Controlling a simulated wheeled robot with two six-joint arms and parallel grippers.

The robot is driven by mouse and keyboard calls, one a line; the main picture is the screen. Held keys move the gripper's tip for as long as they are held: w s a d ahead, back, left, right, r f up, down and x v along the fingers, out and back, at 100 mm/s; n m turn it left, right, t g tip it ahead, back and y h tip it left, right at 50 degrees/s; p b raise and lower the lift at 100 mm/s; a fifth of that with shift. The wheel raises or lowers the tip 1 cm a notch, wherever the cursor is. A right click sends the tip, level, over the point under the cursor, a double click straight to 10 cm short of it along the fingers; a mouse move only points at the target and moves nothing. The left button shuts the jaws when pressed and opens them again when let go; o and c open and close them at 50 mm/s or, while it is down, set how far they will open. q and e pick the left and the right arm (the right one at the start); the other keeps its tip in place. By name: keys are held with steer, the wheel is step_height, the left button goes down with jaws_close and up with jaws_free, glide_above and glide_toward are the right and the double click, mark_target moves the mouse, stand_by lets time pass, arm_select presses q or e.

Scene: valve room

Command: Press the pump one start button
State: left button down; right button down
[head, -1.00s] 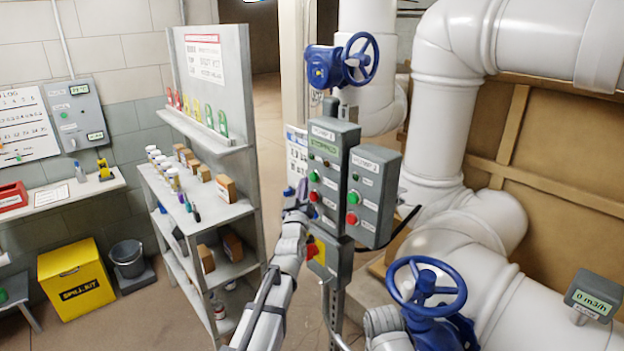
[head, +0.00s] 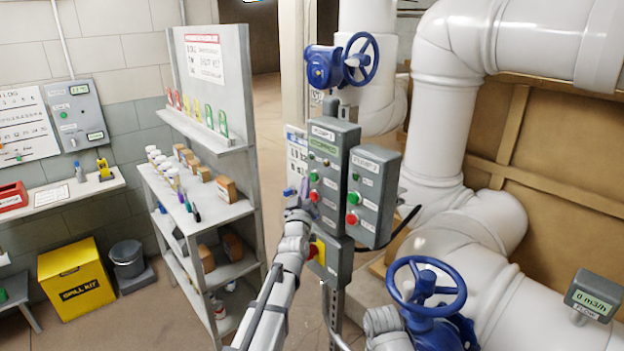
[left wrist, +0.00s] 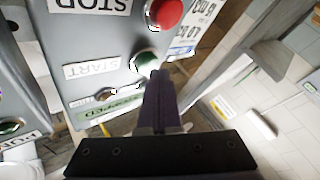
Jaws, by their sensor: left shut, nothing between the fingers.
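The pump one box (head: 331,160) is grey and stands on a post, with a green start button (head: 314,176) above a red stop button (head: 314,195). In the left wrist view the box face appears upside down; the green button (left wrist: 146,62) sits beside the START label (left wrist: 91,71), and the red button (left wrist: 165,13) is above it. My left gripper (head: 304,190) is shut and empty at the left of the box face. In the wrist view its fingertips (left wrist: 157,76) are right at the green button's edge; I cannot tell whether they touch. My right gripper is not in view.
The pump two box (head: 371,197) adjoins on the right with its own green and red buttons. A red knob on a yellow plate (head: 317,251) is below. A blue handwheel (head: 426,285) stands at lower right. A shelf rack (head: 205,210) is left of my arm.

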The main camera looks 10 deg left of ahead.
arm_select(q)
steer(key=shift+w+d, duration=0.25)
steer(key=shift+w, duration=0.1)
stand_by(0.8)
steer(key=shift+s, duration=0.1)
steer(key=shift+s+a, duration=0.5)
steer(key=shift+s, duration=0.1)
stand_by(0.3)
steer(key=shift+s+a, duration=0.8)
steer(key=shift+s, duration=0.2)
steer(key=shift+s+a, duration=0.75)
steer(key=shift+s, duration=0.25)
